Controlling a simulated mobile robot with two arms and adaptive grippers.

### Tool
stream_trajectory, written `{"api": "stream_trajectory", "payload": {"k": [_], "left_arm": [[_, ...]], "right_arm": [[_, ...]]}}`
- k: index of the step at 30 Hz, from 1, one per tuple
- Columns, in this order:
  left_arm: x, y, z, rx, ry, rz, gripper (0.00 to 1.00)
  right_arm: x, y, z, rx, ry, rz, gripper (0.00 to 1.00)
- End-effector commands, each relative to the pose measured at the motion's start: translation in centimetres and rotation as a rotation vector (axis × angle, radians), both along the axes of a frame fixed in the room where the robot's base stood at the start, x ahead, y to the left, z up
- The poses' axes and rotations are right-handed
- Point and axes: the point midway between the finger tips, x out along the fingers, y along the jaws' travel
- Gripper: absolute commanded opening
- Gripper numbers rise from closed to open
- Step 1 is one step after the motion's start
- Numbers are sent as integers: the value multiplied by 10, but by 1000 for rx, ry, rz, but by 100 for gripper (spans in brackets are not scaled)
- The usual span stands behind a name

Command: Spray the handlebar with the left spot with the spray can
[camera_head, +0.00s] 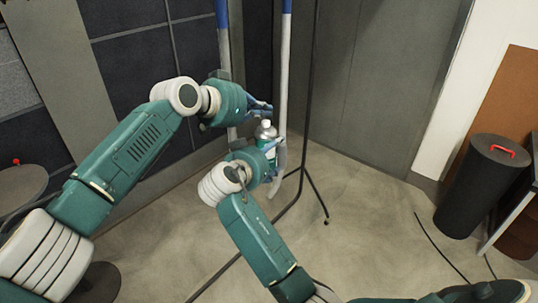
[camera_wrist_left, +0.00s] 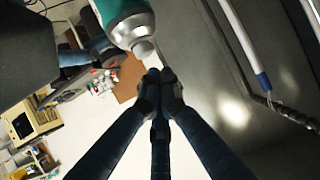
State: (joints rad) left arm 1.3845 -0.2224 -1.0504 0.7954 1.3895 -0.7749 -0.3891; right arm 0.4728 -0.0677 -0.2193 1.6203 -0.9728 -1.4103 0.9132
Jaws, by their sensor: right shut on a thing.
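The spray can (camera_head: 265,131) is green with a silver top and stands about upright in my right gripper (camera_head: 275,163), which is shut around its body. My left gripper (camera_head: 264,108) is just above the can's top. In the left wrist view its fingers (camera_wrist_left: 160,79) meet at the tips with nothing between them, close to the can's silver nozzle end (camera_wrist_left: 140,38). A white handlebar (camera_head: 284,85) with a blue upper part hangs just behind the grippers and curves at its lower end. A second white and blue bar (camera_head: 223,45) hangs to its left. No spot can be made out.
A thin black stand (camera_head: 312,85) with spread legs rises behind and right of the bars. A black bin (camera_head: 475,185) with a red handle is at right. A round table (camera_head: 22,185) is at left. Floor between stand and bin is mostly clear.

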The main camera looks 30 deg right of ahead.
Motion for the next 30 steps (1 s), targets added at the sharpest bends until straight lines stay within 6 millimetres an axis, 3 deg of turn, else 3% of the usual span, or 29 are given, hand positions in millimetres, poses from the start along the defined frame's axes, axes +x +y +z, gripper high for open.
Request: {"api": "stream_trajectory", "payload": {"k": [6, 19, 23, 30], "left_arm": [[-1, -1, 21, -3, -2, -1, 0], [-2, 4, 26, -5, -1, -1, 0], [-6, 17, 33, -5, -4, -2, 0], [-22, 56, 53, -5, -4, 1, 0]], "right_arm": [[0, 0, -1, 1, 2, -1, 40], [-1, 0, -2, 1, 5, -1, 40], [-1, 0, -2, 1, 5, -1, 40], [-1, 0, -2, 1, 5, -1, 40]]}}
